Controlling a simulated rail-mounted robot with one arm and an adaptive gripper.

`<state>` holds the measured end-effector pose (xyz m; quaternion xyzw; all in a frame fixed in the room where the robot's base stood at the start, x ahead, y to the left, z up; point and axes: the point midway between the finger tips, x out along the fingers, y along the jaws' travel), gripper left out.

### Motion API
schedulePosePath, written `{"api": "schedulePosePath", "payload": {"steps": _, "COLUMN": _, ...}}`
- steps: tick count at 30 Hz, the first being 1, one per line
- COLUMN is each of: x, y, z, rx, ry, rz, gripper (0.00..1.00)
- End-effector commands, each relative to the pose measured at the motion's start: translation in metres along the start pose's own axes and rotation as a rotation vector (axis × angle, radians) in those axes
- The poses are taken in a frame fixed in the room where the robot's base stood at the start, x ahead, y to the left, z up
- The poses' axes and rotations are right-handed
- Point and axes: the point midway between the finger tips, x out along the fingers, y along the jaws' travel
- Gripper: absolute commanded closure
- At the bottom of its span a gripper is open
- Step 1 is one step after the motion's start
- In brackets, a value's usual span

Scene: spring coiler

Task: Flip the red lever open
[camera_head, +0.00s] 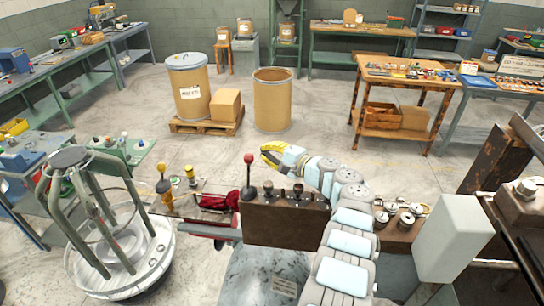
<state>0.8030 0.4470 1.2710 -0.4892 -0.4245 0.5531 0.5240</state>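A lever with a round red knob (249,159) stands upright on a dark stem at the left end of a brown metal block (285,222) on the machine. A dark red part (233,201) lies low just left of that block; I cannot tell from its shape whether it is a lever too. My gripper (270,154), with yellow and black fingers, is just right of the red knob in the picture, pointing away and left. It appears apart from the knob, and nothing shows between its fingers. The finger gap is too small to read.
Yellow-topped fittings (163,186) stand left of the block. A reel stand (118,240) is at the lower left. A grey box (453,238) and rusty plates (495,160) are at the right. Behind are fibre drums (273,100), a wooden table (405,75) and open floor.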

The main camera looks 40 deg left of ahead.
Motion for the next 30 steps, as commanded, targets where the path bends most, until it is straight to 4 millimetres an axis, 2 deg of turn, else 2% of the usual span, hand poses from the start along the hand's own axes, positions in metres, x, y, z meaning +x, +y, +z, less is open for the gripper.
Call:
{"api": "schedulePosePath", "payload": {"steps": 8, "x": 0.015, "y": 0.0, "z": 0.001, "rx": -0.001, "ry": -0.003, "rz": -0.002, "gripper": 1.0}}
{"api": "schedulePosePath", "payload": {"steps": 30, "x": 0.006, "y": -0.003, "z": 0.019, "rx": -0.001, "ry": -0.002, "rz": -0.002, "gripper": 1.0}}
